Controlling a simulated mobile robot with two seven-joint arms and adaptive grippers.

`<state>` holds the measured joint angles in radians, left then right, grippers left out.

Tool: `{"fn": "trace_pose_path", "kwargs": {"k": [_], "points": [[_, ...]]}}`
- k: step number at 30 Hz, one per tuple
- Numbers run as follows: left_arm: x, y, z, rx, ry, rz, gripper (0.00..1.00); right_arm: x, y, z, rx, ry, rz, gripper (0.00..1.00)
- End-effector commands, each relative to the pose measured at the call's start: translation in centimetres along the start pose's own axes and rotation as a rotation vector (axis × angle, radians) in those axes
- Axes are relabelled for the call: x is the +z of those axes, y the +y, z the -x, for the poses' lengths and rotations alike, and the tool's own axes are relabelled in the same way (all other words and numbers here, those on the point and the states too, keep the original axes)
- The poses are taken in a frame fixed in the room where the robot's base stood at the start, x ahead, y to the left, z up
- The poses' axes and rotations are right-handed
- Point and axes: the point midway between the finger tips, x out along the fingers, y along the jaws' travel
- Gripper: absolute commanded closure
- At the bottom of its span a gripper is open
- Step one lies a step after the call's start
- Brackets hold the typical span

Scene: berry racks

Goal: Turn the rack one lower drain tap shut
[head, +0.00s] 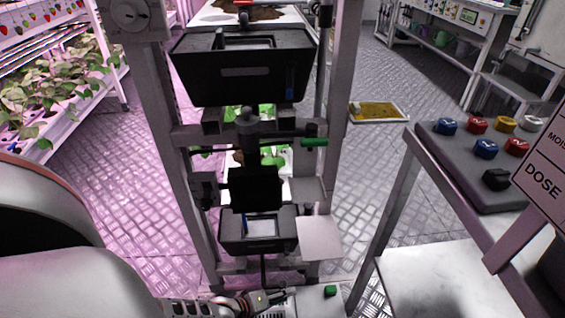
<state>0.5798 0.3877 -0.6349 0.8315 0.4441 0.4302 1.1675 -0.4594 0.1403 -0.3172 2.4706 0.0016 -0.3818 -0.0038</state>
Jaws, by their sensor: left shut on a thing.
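The rack (166,170) stands upright in the middle of the head view, with a large black tank (240,85) above and a smaller black bin (228,238) low down. A thin dark pipe (263,268) runs down under the bin. My left gripper (284,295) is at the bottom edge, at the rack's foot. It is shut on what seems to be the lower drain tap, which its fingers largely hide, so the tap's angle cannot be told. A small green block (330,291) shows just to its right. My right gripper is not in view.
A green-handled lever (314,142) sits higher on the rack. A grey panel with coloured knobs (468,180) and a pink DOSE sign (545,170) stand at the right. Plants (60,95) are at the left. The patterned floor (370,165) behind is mostly clear.

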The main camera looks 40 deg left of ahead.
Motion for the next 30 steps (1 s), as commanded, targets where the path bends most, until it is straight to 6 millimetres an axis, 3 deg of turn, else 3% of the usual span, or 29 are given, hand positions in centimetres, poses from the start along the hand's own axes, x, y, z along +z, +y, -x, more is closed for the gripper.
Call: {"fn": "trace_pose_path", "kwargs": {"k": [1,2,3,17,23,30], "points": [[0.0,0.0,0.0,0.001,0.000,0.001,0.84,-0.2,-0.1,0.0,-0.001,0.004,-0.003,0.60],[0.0,0.0,0.0,0.001,0.000,0.001,0.54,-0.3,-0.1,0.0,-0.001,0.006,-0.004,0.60],[0.0,0.0,0.0,0.001,0.000,0.001,0.44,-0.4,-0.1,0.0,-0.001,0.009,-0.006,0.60],[0.1,-0.1,0.5,0.000,0.000,0.002,0.44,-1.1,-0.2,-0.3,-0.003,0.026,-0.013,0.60],[0.1,-0.2,2.6,-0.001,-0.001,0.003,0.44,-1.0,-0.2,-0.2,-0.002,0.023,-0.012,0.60],[0.1,-0.1,6.5,0.000,-0.001,0.001,0.44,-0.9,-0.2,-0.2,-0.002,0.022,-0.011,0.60]]}}
